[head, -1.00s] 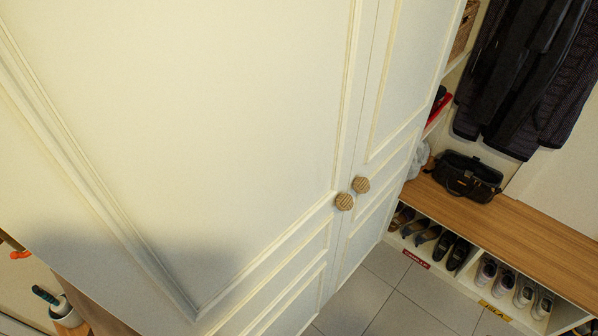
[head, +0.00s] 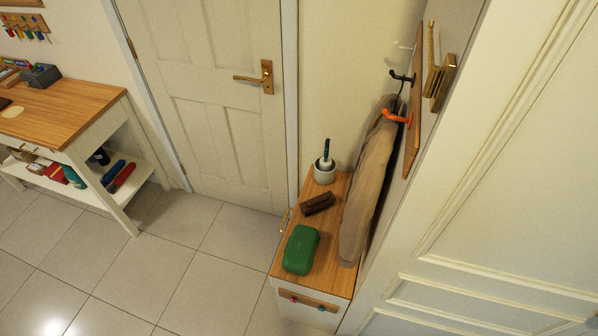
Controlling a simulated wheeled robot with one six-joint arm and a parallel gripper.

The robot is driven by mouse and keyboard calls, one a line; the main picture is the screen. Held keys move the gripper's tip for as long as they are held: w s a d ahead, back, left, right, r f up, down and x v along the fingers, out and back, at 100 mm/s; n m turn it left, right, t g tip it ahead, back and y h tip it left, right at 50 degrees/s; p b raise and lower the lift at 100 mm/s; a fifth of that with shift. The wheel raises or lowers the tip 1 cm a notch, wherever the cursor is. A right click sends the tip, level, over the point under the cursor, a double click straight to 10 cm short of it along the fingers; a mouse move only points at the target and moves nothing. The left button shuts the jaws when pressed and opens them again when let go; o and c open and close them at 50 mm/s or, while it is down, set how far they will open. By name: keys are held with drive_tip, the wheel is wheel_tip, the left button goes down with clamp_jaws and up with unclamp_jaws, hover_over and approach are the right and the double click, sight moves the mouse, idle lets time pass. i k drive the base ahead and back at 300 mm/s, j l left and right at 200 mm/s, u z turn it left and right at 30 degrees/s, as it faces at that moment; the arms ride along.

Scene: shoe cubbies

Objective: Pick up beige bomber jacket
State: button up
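A beige-brown jacket (head: 366,190) hangs from a hook on a wooden rail fixed to the side of the tall cream cabinet, right of centre in the head view. I see it nearly edge-on, and its lower end hangs beside the wooden top of a low chest. A black hook (head: 402,77) and an orange hook (head: 397,118) stick out near its top. Which hook bears it I cannot tell. My gripper is not in view.
The low chest (head: 334,274) bears a green case (head: 301,249), a brown brush (head: 318,204) and a white pot (head: 324,172). A white door (head: 208,120) stands behind. A workbench (head: 68,115) is at left. Tiled floor (head: 170,265) is free between them. The cream cabinet (head: 490,190) fills the right.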

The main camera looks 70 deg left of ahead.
sight(368, 177)
drive_tip(key=u, duration=1.8)
